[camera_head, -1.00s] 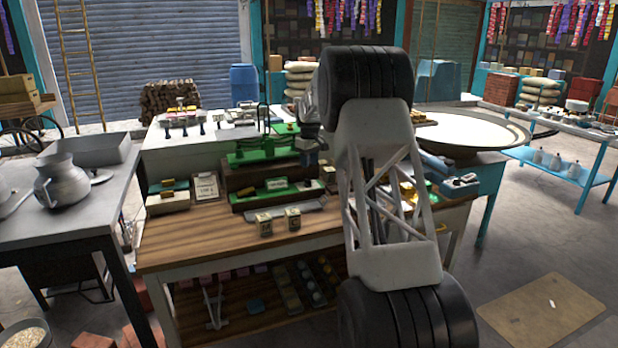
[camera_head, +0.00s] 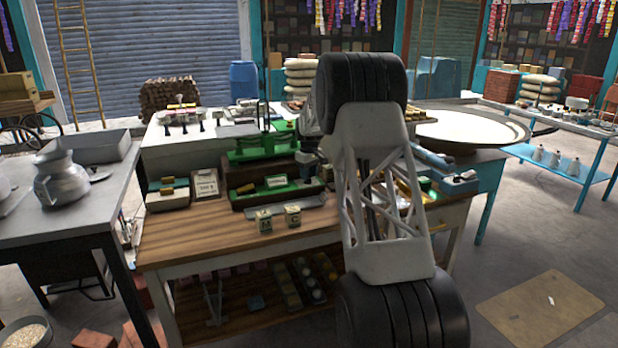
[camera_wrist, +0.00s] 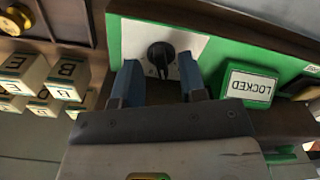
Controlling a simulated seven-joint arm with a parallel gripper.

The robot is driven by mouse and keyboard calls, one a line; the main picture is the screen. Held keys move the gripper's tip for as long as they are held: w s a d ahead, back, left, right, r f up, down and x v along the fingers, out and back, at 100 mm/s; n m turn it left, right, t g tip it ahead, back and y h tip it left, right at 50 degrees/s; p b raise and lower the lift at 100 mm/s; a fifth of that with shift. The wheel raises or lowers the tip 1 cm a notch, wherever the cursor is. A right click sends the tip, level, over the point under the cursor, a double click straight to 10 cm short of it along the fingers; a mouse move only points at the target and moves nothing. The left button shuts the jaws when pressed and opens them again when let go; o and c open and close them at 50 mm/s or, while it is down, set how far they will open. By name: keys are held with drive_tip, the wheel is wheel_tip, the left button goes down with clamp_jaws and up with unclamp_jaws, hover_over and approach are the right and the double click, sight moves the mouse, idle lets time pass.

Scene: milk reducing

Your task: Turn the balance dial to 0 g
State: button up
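The balance dial (camera_wrist: 161,55) is a black round knob on a white plate set in a green panel. It shows upright of centre in the wrist view; its markings are mostly covered or too small to read. My gripper (camera_wrist: 159,65) has two blue-tipped fingers apart, one on each side of the dial's near side. I cannot tell whether they touch it. A green-framed LOCKED sign (camera_wrist: 249,86) is right of the dial, upside down. In the head view my gripper (camera_head: 308,158) is over the right part of the green balance (camera_head: 262,149); the dial is not clear there.
Lettered cubes (camera_wrist: 65,79) lie left of the fingers in the wrist view. In the head view, two cubes (camera_head: 264,220) stand on the wooden bench (camera_head: 190,245). A label card (camera_head: 206,184) stands left of the balance. A wide white pan (camera_head: 460,127) is at right.

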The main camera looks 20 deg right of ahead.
drive_tip(key=shift+f, duration=0.7)
clamp_jaws()
drive_tip(key=shift+n, duration=0.8)
unclamp_jaws()
